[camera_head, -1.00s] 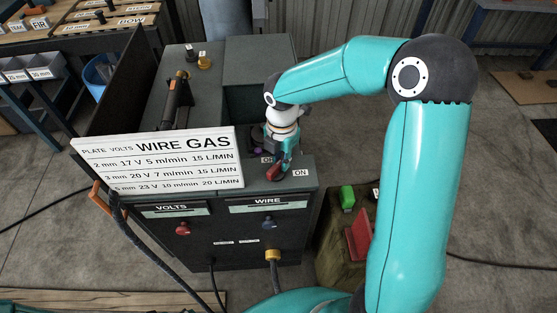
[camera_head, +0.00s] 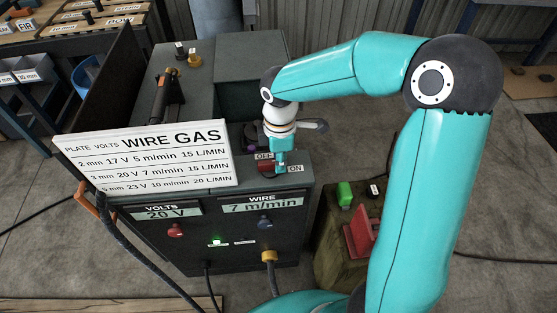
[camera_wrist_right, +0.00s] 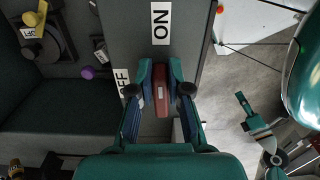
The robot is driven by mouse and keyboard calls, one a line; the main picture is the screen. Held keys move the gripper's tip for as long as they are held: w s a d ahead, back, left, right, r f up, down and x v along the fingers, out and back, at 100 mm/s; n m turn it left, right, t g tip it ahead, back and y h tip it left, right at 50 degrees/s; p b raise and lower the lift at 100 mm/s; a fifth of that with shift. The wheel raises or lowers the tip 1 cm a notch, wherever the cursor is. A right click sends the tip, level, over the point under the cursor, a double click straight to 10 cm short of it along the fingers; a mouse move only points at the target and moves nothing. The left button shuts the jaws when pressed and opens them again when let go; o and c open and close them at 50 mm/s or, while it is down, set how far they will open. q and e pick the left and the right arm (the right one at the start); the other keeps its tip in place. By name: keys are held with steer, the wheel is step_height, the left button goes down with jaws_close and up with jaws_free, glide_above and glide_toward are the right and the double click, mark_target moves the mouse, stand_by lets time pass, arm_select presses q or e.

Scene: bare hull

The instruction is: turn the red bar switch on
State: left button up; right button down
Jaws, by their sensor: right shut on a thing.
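The red bar switch (camera_head: 265,166) sits on the front top ledge of the dark grey welder cabinet (camera_head: 205,185). In the right wrist view the red bar (camera_wrist_right: 162,95) lies in line with the ON label (camera_wrist_right: 160,22). The OFF label (camera_wrist_right: 122,83) is off to its left. My right gripper (camera_head: 279,165) comes down from above and is shut on the bar; in the wrist view its fingers (camera_wrist_right: 161,88) flank both sides. It partly covers the bar in the head view.
The volts display (camera_head: 167,214) reads 20 V and the wire display (camera_head: 262,204) reads 7 m/min. A green lamp (camera_head: 216,242) is lit. A white settings board (camera_head: 145,155) stands left of the switch. A crate (camera_head: 335,255) with green and red items stands right of the cabinet.

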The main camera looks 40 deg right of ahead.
steer(key=shift+w+r+m, duration=0.1)
steer(key=shift+m, duration=0.3)
steer(key=c, duration=1.1)
jaws_free()
step_height(320, 180, up, 12)
steer(key=shift+f, duration=0.1)
steer(key=shift+a, duration=0.1)
